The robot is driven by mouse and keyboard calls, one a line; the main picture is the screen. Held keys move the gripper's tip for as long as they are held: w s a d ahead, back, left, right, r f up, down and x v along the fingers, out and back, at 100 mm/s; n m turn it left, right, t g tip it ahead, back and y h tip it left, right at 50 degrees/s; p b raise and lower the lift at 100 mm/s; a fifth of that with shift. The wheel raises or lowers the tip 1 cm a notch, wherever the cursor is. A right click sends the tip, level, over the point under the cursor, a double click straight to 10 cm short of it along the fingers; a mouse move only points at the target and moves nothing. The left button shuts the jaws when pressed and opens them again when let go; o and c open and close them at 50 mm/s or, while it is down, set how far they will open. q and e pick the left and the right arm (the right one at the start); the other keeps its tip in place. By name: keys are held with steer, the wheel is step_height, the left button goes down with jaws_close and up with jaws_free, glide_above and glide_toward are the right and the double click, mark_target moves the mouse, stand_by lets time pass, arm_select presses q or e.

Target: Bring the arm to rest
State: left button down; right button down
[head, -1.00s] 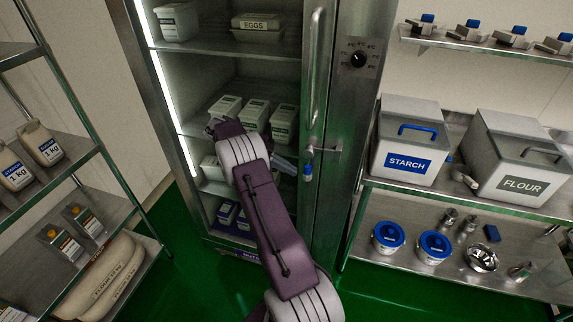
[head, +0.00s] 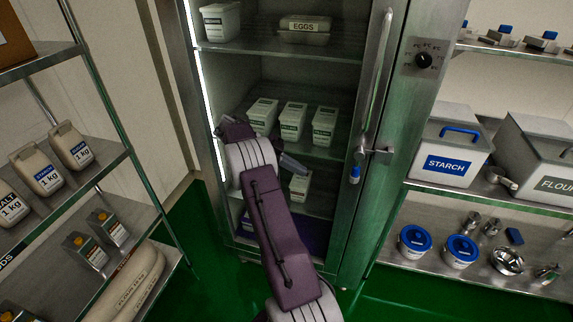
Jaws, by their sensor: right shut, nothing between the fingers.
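My right arm, purple with pale striped joints, rises from the bottom centre of the head view and bends near the middle. Its gripper (head: 293,163) shows as a slim grey tip pointing right, small and partly behind the wrist. It is shut and empty, in front of the tall steel cabinet (head: 345,225). I cannot tell how far it is from the cabinet. My left gripper is not in view.
The cabinet holds several white tubs (head: 293,121) and an egg box (head: 305,28); its long handle (head: 374,70) is at right. A shelf rack (head: 105,165) stands left. Right shelves carry a starch bin (head: 450,163) and blue-lidded tubs (head: 461,250). Green floor shows between.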

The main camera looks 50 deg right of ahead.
steer(key=w+a+r+t+h, duration=0.1)
steer(key=w+a+r+t, duration=0.1)
steer(key=w+a+r, duration=0.25)
steer(key=s+a+n+t+y, duration=0.1)
steer(key=a+n+t, duration=0.35)
steer(key=a, duration=0.75)
steer(key=s+a+f+n+t+y, duration=0.1)
steer(key=s+a+f+n+y, duration=0.1)
steer(key=a+f+n, duration=0.2)
steer(key=s+a+f+n+t+y, duration=0.1)
steer(key=s+a+f+n+y, duration=0.1)
steer(key=a+n, duration=0.7)
steer(key=s+a+f+n+t+y, duration=0.1)
steer(key=s+a+f+n, duration=0.3)
steer(key=n, duration=0.8)
step_height(320, 180, down, 3)
steer(key=a+y, duration=0.1)
steer(key=a, duration=0.1)
steer(key=shift+s+a+r+y, duration=0.15)
steer(key=shift+s+a+y, duration=0.1)
steer(key=shift+a+y, duration=0.15)
